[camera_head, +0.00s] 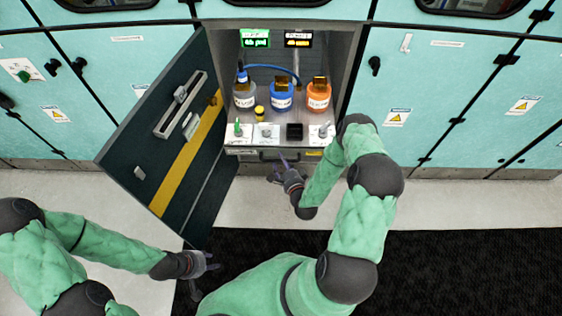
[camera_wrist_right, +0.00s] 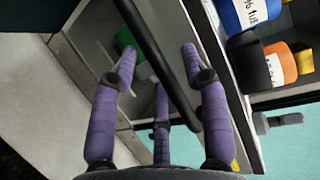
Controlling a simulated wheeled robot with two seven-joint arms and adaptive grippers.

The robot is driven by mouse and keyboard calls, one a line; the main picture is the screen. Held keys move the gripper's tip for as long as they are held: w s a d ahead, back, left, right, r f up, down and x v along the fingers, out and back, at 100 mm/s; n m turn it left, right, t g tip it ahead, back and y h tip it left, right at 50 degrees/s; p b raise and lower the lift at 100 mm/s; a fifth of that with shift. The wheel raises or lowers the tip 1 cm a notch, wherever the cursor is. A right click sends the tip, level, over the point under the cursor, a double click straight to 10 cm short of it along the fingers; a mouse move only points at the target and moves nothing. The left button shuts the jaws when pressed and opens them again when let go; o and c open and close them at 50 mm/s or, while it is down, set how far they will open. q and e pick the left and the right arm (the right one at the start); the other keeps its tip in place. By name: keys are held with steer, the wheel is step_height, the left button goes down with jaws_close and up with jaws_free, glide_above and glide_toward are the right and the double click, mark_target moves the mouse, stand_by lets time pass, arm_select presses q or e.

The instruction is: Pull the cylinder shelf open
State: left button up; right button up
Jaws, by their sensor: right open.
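The cylinder shelf (camera_head: 295,143) is a grey pull-out tray in the open cabinet, holding a grey, a blue and an orange cylinder. Its dark bar handle (camera_wrist_right: 165,70) runs diagonally through the right wrist view. My right gripper (camera_head: 281,166) is just in front of the shelf's front edge in the head view. In the right wrist view its purple fingers (camera_wrist_right: 158,60) are spread on both sides of the bar, not closed on it; contact cannot be told. My left gripper (camera_head: 206,268) is open and empty, low at the left, away from the shelf.
The dark cabinet door (camera_head: 160,160) stands swung open at the left, between my left arm and the shelf. Teal closed cabinets (camera_head: 440,100) flank the opening. White plates with small fittings (camera_head: 265,132) sit along the shelf front. Pale floor (camera_head: 460,200) and a black mat (camera_head: 470,265) lie clear at right.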

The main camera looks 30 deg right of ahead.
steer(key=v, duration=1.1)
steer(key=shift+s, duration=0.2)
steer(key=shift+a, duration=0.1)
steer(key=w+a+f+n+g+y, duration=0.2)
steer(key=a+f+n+g+y, duration=0.35)
steer(key=a+n, duration=0.35)
steer(key=s+a+n+g, duration=0.9)
steer(key=s, duration=0.2)
steer(key=shift+a+r+g+y, duration=0.25)
steer(key=shift+a+g+y, duration=0.1)
steer(key=shift+a, duration=0.05)
